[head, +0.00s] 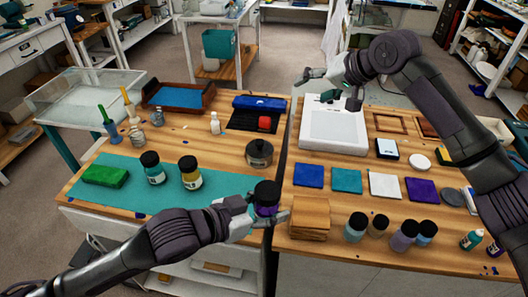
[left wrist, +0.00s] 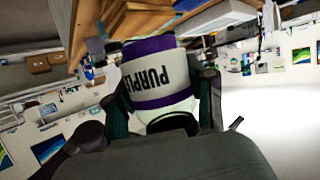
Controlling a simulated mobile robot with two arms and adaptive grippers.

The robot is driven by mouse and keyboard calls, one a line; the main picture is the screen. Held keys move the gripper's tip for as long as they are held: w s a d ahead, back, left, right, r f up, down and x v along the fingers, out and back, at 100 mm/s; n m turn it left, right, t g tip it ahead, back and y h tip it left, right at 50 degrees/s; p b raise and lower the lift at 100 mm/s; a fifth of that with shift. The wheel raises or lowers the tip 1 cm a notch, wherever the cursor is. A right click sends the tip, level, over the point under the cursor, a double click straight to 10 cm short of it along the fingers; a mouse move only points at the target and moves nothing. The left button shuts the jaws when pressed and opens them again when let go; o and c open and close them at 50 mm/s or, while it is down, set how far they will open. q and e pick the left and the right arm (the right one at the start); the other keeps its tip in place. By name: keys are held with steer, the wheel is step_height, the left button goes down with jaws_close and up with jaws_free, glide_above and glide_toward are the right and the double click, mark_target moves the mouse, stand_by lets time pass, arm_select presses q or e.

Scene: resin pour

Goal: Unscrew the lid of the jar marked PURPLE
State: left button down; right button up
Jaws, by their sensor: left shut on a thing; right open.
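The jar marked PURPLE (head: 267,209) is held upright in my left gripper (head: 264,214), in front of the gap between the two benches. Its black lid (head: 267,189) is on top and faces up. In the left wrist view the jar's white label with purple bands (left wrist: 158,75) sits between the fingers, and the word PURPLE appears upside down. My right gripper (head: 330,88) is open and empty. It is above the white panel, well away from the jar and its lid.
A dark pot (head: 259,154) is behind the held jar. A wooden block stack (head: 310,217) and several dark-lidded jars (head: 356,227) line the right bench's front.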

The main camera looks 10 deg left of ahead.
steer(key=s+a+r+g+h, duration=0.15)
steer(key=s+a+g, duration=0.25)
steer(key=s+a, duration=0.55)
steer(key=g+h, duration=0.2)
steer(key=h, duration=0.4)
glide_above(264, 188)
steer(key=shift+w+a+f+m, duration=0.2)
steer(key=shift+w+f+m, duration=0.1)
steer(key=shift+f, duration=0.35)
steer(key=shift+s+d+f, duration=0.2)
steer(key=shift+s, duration=0.15)
steer(key=shift+s+f, duration=0.1)
steer(key=shift+f, duration=3.75)
